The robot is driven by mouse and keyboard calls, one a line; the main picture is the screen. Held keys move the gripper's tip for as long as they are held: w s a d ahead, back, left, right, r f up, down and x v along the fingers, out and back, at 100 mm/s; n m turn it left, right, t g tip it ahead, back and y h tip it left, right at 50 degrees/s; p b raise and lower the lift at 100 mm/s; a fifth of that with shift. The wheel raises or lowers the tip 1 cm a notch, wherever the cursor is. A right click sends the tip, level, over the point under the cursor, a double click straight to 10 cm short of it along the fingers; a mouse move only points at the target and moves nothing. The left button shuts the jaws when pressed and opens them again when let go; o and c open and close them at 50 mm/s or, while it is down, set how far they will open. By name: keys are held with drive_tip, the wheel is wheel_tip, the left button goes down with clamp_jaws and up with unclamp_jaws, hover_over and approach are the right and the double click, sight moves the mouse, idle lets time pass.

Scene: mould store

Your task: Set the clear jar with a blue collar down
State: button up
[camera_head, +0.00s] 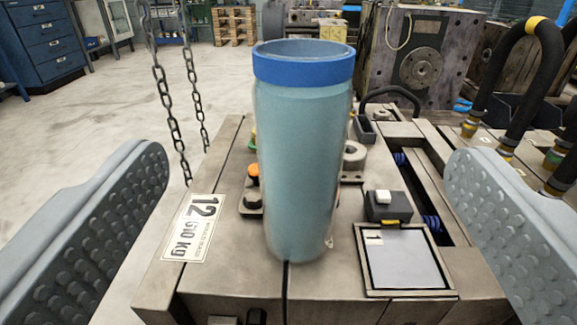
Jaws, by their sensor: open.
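The clear jar with a blue collar (302,160) stands upright in the middle of the head camera view, its blue collar (304,66) at the top. Its body looks pale blue and its base appears to rest on the grey metal mould block (240,282). My gripper (308,210) is open, with one studded grey finger at the left and one at the right. Both fingers are well apart from the jar, with clear gaps on each side. The part of the block behind the jar is hidden.
A framed grey plate (402,262) and a small dark box with a white button (388,205) lie right of the jar. An orange-topped part (253,180) is close on its left. Chains (165,85) hang at the left. Black hoses (500,85) rise at the right.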

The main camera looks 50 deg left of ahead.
sight(303, 54)
drive_tip(key=x, duration=1.5)
drive_tip(key=shift+a+f, duration=0.1)
clamp_jaws()
